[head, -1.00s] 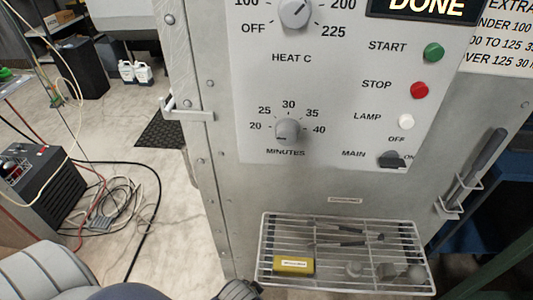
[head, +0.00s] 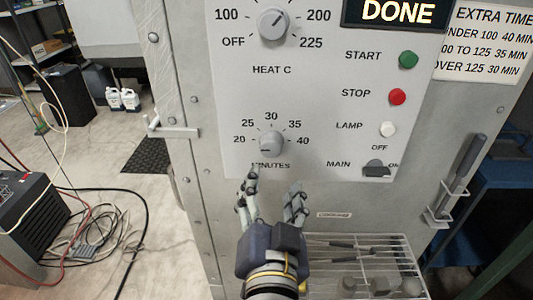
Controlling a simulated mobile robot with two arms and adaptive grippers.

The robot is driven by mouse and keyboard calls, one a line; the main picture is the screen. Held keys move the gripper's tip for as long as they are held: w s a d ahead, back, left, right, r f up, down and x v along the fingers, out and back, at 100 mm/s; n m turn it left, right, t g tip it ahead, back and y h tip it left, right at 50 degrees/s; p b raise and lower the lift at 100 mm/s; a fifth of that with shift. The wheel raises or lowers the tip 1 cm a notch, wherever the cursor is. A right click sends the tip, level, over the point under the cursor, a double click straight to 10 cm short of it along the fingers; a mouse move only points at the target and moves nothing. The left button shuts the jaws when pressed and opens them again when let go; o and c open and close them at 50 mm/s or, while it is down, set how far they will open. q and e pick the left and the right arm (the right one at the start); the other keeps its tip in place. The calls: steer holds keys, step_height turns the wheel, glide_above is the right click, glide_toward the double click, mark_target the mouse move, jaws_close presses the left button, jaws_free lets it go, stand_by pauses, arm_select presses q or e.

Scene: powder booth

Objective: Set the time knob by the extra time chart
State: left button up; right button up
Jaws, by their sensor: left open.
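The time knob (head: 270,144) is a grey dial marked MINUTES, with 20 to 40 around it. Its dark mark points to the lower left, near or below the 20. The extra time chart (head: 490,42) is a white sheet at the upper right, cut off by the picture edge. It reads UNDER 100 40 MIN, 100 TO 125 35 MIN, OVER 125 30 MIN; some first letters are hidden. The heat knob (head: 272,24) points to the upper right, between 100 and 200. My left gripper (head: 274,181) is open and empty just below the time knob. My right gripper is not in view.
The display (head: 395,12) reads DONE. The green start button (head: 408,60), red stop button (head: 397,97), white lamp (head: 387,129) and main switch (head: 376,168) are to the right. A wire rack (head: 410,243) sticks out below; a handle (head: 465,165) stands at right.

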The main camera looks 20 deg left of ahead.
mark_target(271, 151)
arm_select(q)
steer(key=x, duration=0.3)
steer(key=p+x, duration=0.1)
steer(key=x, duration=0.3)
steer(key=p+x, duration=0.1)
steer(key=x, duration=0.2)
steer(key=shift+w+a+r, duration=0.2)
steer(key=shift+w+r, duration=0.1)
steer(key=shift+r, duration=0.1)
steer(key=c, duration=1.1)
